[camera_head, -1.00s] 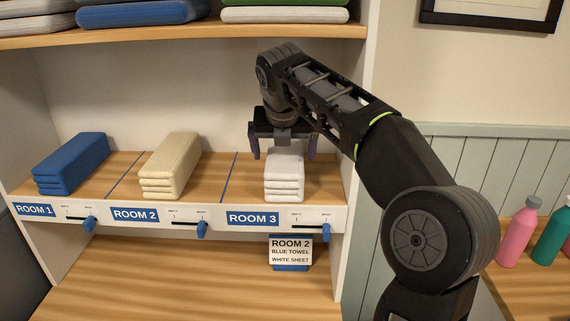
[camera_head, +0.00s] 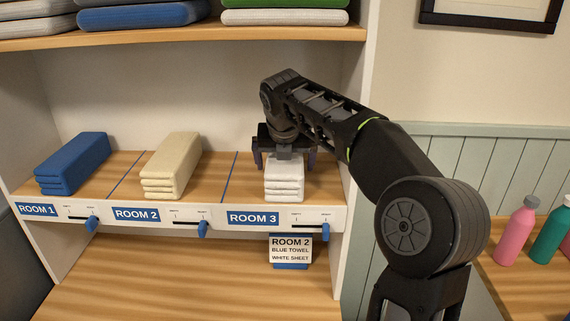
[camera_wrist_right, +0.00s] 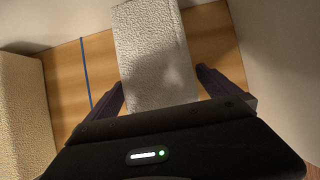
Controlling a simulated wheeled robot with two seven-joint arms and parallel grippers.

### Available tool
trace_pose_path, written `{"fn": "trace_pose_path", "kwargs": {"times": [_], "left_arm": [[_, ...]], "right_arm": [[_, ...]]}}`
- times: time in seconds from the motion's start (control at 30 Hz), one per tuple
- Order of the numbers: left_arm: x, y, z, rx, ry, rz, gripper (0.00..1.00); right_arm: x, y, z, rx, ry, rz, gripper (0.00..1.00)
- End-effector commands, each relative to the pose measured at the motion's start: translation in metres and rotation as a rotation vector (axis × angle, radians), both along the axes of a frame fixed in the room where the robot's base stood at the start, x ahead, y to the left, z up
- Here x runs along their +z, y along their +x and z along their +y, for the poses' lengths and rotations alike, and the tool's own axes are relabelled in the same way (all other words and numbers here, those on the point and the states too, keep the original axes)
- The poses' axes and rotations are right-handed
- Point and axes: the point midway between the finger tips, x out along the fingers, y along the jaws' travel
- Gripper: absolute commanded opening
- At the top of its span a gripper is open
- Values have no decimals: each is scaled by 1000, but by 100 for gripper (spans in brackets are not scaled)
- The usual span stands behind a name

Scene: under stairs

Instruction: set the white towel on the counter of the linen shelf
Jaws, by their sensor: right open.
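The white towel (camera_head: 284,183) is a folded stack in the ROOM 3 section of the linen shelf (camera_head: 212,190). My right gripper (camera_head: 285,162) is directly above the towel, pointing down, with its fingers low around the towel's back part. In the right wrist view the white towel (camera_wrist_right: 152,55) lies between the two open fingers of the gripper (camera_wrist_right: 160,88), with a gap on both sides. My left gripper is not in view.
A cream towel (camera_head: 171,165) lies in ROOM 2 and a blue towel (camera_head: 72,163) in ROOM 1. An upper shelf (camera_head: 190,38) with folded linen hangs above. A sign card (camera_head: 290,249) stands below ROOM 3. Bottles (camera_head: 516,232) stand at the right.

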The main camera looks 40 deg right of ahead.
Motion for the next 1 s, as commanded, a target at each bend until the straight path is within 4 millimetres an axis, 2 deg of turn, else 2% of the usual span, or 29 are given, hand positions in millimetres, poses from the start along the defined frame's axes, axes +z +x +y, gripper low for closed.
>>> {"fn": "trace_pose_path", "kwargs": {"times": [0.27,1.0], "left_arm": [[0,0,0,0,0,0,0],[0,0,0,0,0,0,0]], "right_arm": [[0,0,0,0,0,0,99],[0,0,0,0,0,0,39]]}}
